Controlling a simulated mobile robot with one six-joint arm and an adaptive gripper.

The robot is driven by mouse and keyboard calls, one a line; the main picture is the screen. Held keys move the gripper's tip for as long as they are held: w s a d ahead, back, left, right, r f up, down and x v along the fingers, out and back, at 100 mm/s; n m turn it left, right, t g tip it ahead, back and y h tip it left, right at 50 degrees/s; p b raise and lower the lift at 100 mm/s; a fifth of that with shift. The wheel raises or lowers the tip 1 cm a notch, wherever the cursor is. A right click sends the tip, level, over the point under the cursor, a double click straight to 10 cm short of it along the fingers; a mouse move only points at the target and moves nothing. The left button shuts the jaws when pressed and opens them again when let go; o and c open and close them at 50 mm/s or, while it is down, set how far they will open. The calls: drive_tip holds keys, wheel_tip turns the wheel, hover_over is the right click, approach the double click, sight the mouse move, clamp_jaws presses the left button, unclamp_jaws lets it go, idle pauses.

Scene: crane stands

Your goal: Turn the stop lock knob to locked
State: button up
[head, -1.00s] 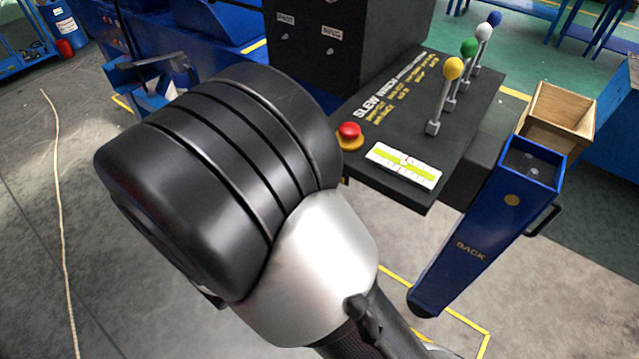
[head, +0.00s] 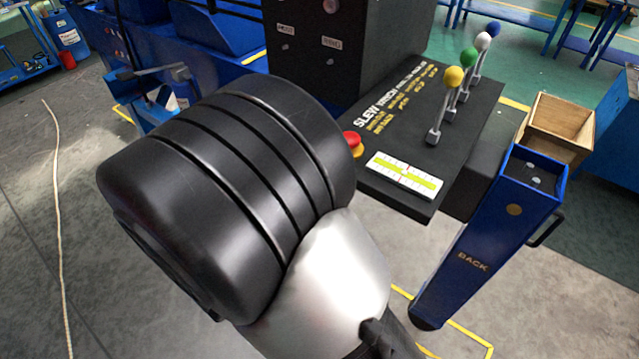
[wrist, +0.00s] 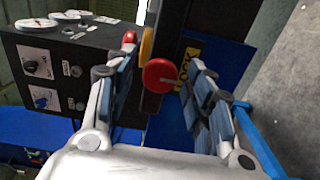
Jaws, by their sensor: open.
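A round red knob (wrist: 160,75) shows between the two fingers in the wrist view, in front of a dark upright edge. My gripper (wrist: 162,62) is open, with one finger on each side of the red knob. I cannot tell whether either finger touches it. Beyond the left finger is a red and yellow stop button (wrist: 144,45), also partly visible in the head view (head: 352,140). In the head view my arm hides the gripper and the red knob.
A black control box (wrist: 65,70) with several knobs, one blue, stands left in the wrist view. The black slew winch console (head: 400,120) carries several ball-topped levers (head: 445,100). A blue post marked BACK (head: 480,250) and a wooden box (head: 560,125) stand to its right.

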drive_tip(key=shift+s+a, duration=0.1)
drive_tip(key=v, duration=1.1)
drive_tip(key=shift+s+a, duration=0.3)
drive_tip(key=shift+d, duration=0.1)
drive_tip(key=s+d+m+g, duration=0.3)
drive_tip(key=d+m+g, duration=0.2)
drive_tip(key=d+g, duration=0.9)
drive_tip(key=s+d+r+m+t+y, duration=0.4)
drive_tip(key=s+d+m+y, duration=0.1)
drive_tip(key=y, duration=0.6)
drive_tip(key=shift+s+d+r, duration=0.25)
drive_tip(key=shift+s+d, duration=0.4)
drive_tip(key=shift+s, duration=0.15)
